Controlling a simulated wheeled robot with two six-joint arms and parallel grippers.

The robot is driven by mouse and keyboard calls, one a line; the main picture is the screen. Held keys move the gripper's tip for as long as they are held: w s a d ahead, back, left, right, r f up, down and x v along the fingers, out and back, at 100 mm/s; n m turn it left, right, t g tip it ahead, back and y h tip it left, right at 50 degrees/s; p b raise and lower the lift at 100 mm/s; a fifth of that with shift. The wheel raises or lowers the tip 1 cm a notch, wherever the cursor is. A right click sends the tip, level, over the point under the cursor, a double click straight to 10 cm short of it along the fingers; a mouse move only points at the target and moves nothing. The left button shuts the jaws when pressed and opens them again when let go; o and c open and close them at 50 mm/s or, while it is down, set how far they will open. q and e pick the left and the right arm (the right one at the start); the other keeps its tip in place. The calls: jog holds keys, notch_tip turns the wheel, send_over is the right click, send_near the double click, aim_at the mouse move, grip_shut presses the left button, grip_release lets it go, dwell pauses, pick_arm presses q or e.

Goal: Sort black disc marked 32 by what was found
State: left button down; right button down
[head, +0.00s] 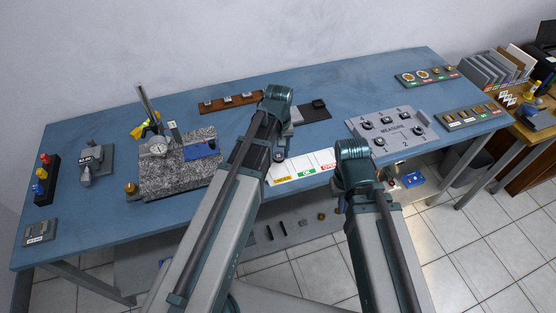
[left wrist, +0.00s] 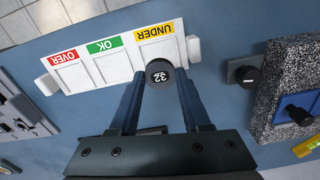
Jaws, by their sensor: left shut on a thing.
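The black disc marked 32 (left wrist: 159,72) is between the fingertips of my left gripper (left wrist: 160,80), which is shut on it. In the left wrist view the disc appears over the open edge of the UNDER lane of the white sorting tray (left wrist: 75,75); I cannot tell whether it touches the tray. The tray has lanes labelled UNDER, OK and OVER, and these look empty. In the head view the tray (head: 321,161) lies at the table's front edge, with my left gripper (head: 280,150) at its left end. My right arm is right of the tray; its fingertips are not clear.
A granite plate (head: 165,182) with a dial gauge (head: 158,148) stands left of my left arm. The grey MEASURE plate (head: 390,127) is to the right. Small sample trays (head: 468,117) lie at the table's right end. Open blue tabletop lies toward the back.

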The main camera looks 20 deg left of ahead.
aim_at(278, 170)
pick_arm(q)
jog(key=shift+f, duration=0.35)
jog(key=shift+f+b, duration=2.65)
jog(key=shift+b, duration=0.15)
jog(key=shift+f, duration=0.2)
jog(key=shift+c, duration=1.4)
grip_release()
jog(key=c, duration=0.5)
jog(key=shift+r, duration=0.1)
notch_tip(278, 170, up, 4)
jog(key=p, duration=0.4)
jog(key=shift+r, duration=0.25)
